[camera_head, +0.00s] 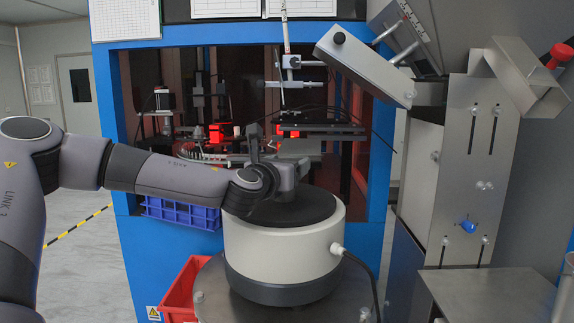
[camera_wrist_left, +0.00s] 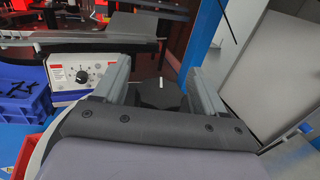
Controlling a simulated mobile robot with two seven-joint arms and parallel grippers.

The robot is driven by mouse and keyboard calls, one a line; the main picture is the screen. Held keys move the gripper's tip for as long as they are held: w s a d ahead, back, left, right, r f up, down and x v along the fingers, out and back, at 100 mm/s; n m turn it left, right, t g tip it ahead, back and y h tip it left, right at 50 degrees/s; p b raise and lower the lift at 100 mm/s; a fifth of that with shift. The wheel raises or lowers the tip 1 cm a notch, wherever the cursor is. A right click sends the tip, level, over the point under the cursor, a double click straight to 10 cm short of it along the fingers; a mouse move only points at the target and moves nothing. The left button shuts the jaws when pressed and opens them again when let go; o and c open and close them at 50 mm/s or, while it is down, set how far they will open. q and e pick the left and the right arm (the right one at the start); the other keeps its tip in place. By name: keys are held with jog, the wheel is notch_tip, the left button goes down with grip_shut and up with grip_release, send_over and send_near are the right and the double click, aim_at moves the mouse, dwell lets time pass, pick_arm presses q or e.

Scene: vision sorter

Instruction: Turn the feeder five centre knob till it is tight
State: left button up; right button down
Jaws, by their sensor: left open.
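The bowl feeder (camera_head: 283,245), white with a dark base and a black top, stands in front of the blue machine in the head view. My left gripper (camera_head: 283,172) is over its top, with the arm coming in from the left. In the left wrist view, a black lobed knob (camera_wrist_left: 160,93) with a small white mark lies between the two grey fingers of my left gripper (camera_wrist_left: 160,72). The fingers are open, one on each side of it, with gaps visible. The knob is hidden behind my gripper in the head view. My right gripper is not in view.
A blue crate (camera_head: 180,213) and a red bin (camera_head: 183,290) are left of the feeder. A control box with a dial (camera_wrist_left: 85,74) is beyond the left finger. A steel chute frame (camera_head: 470,170) stands at the right. A cable runs from the feeder's right side.

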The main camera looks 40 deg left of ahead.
pick_arm(q)
jog(key=c, duration=1)
jog(key=shift+o, duration=0.2)
